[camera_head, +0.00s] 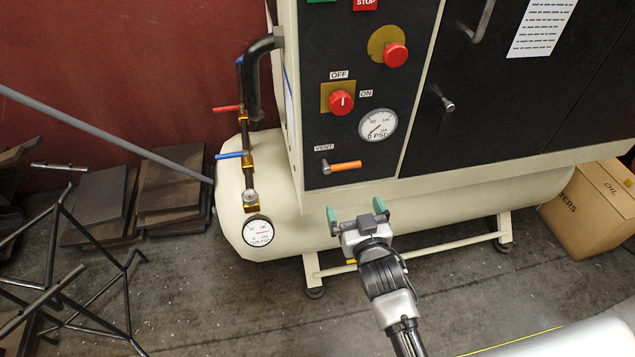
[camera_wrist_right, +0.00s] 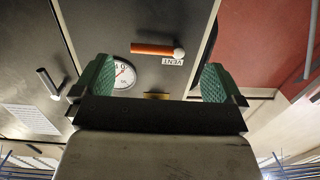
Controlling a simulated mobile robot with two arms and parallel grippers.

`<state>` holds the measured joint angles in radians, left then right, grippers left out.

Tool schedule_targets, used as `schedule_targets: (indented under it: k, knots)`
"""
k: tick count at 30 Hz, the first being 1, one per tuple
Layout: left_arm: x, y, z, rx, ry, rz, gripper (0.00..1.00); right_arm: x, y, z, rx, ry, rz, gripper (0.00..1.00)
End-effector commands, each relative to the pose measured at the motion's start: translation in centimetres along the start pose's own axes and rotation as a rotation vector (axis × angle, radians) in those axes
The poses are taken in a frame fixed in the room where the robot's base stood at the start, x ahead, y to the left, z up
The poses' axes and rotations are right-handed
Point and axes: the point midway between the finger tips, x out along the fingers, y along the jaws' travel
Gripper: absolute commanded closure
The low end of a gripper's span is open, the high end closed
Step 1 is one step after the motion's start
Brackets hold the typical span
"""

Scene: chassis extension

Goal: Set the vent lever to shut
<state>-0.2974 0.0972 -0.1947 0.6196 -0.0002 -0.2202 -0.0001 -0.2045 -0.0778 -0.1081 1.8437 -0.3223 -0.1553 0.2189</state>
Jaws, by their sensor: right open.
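The vent lever (camera_head: 344,166) is an orange handle on a pale pivot, low on the black panel of the compressor. It points right, roughly level, below the VENT label (camera_head: 324,147). In the right wrist view, the lever (camera_wrist_right: 153,49) shows upside down beyond the fingers, near the pressure gauge (camera_wrist_right: 124,74). My right gripper (camera_head: 357,211) has green fingertips and is open and empty. It is below the lever in the head view, apart from it, in front of the cream tank. My left gripper is not in view.
Above the lever are a red OFF/ON knob (camera_head: 341,102), a panel gauge (camera_head: 377,125) and a red stop button (camera_head: 395,55). Pipes with red and blue handles (camera_head: 230,155) stand at the left. A cardboard box (camera_head: 592,208) sits at the right.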

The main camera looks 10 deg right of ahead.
Motion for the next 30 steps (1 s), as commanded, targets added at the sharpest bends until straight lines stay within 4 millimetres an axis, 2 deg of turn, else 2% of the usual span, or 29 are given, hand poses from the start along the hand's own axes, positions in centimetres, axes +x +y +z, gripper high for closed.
schedule_targets:
  k: [1,3,6,8,13,21,25,30]
  knots:
    - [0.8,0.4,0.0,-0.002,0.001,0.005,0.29,0.0,0.2,-0.9,0.004,0.037,0.008,0.00]
    - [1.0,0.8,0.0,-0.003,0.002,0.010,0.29,0.0,0.4,-2.1,0.005,0.066,0.014,0.00]
    - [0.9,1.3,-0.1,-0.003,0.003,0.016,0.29,0.6,0.5,-2.8,0.005,0.080,0.016,0.00]
    - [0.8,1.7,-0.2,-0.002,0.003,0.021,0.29,1.2,0.5,-2.9,0.004,0.079,0.016,0.00]
    - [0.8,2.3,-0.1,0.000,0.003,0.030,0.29,4.3,0.5,-3.1,0.005,0.079,0.015,0.00]
    - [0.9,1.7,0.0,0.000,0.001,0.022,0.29,9.0,0.5,-3.4,0.005,0.077,0.014,0.00]
    - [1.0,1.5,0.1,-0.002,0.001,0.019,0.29,10.2,0.6,-3.4,0.006,0.075,0.014,0.00]
    - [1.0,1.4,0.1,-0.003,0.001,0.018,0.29,10.7,0.6,-3.5,0.006,0.075,0.014,0.00]
